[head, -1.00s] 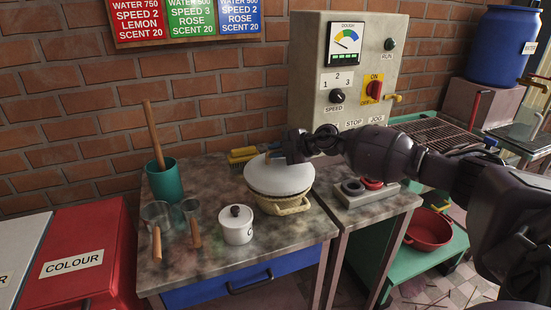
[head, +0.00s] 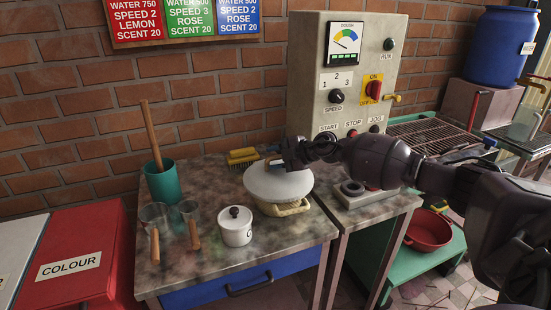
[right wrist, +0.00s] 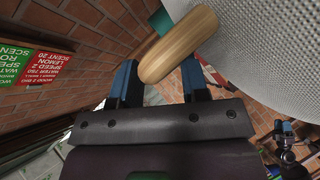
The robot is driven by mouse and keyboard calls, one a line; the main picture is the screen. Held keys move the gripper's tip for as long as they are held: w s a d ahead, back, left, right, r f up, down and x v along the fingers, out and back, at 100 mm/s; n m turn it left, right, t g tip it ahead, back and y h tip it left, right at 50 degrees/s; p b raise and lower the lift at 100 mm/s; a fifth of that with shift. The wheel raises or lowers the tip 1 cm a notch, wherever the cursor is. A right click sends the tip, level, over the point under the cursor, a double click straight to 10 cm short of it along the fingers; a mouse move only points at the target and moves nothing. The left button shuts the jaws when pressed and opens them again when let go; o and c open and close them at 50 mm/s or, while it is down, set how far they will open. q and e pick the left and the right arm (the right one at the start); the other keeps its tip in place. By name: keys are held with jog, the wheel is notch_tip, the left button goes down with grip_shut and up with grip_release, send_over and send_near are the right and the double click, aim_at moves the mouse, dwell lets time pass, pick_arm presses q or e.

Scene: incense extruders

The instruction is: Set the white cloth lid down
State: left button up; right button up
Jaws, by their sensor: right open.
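The white cloth lid (head: 277,184) lies over the top of the pale woven basket (head: 286,210) on the stone-topped table in the head view. Its wooden handle (right wrist: 180,44) shows in the right wrist view, beside the white weave of the lid (right wrist: 265,55). My right gripper (head: 283,160) is over the back of the lid. In the right wrist view its blue fingers (right wrist: 159,74) are apart, with the handle's end between their tips or just past them; contact is unclear.
A yellow brush-like item (head: 242,156) lies behind. The control cabinet (head: 306,95) rises at the back right.

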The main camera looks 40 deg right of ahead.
jog(key=p+v, duration=0.2)
jog(key=v, duration=1)
jog(key=s+a+f, duration=0.1)
jog(key=a+f, duration=0.1)
jog(key=s+a+f+m+t, duration=0.1)
jog(key=a+f, duration=0.2)
jog(key=s+a+f+m+y, duration=0.1)
jog(key=s+a+f, duration=0.1)
jog(key=f, duration=0.1)
jog(key=shift+s+a+f+t, duration=0.15)
jog(key=shift+a+t, duration=0.1)
jog(key=shift+t, duration=0.15)
jog(key=s+a+f+m+h, duration=0.2)
jog(key=s+a+f+m, duration=0.2)
jog(key=s, duration=0.4)
jog(key=s+a+f+m+g+h, duration=0.1)
jog(key=s+a+f+m+h, duration=0.2)
jog(key=s+a+f+m, duration=0.2)
jog(key=s+a+f+m+g+h, duration=0.1)
jog(key=s+a+f+m+h, duration=0.2)
jog(key=s+f, duration=0.8)
jog(key=s+a+m, duration=0.1)
jog(key=a+m, duration=0.1)
jog(key=m, duration=0.2)
jog(key=shift+s+a+f, duration=0.15)
jog(key=shift+a+f, duration=0.05)
jog(key=shift+f, duration=0.05)
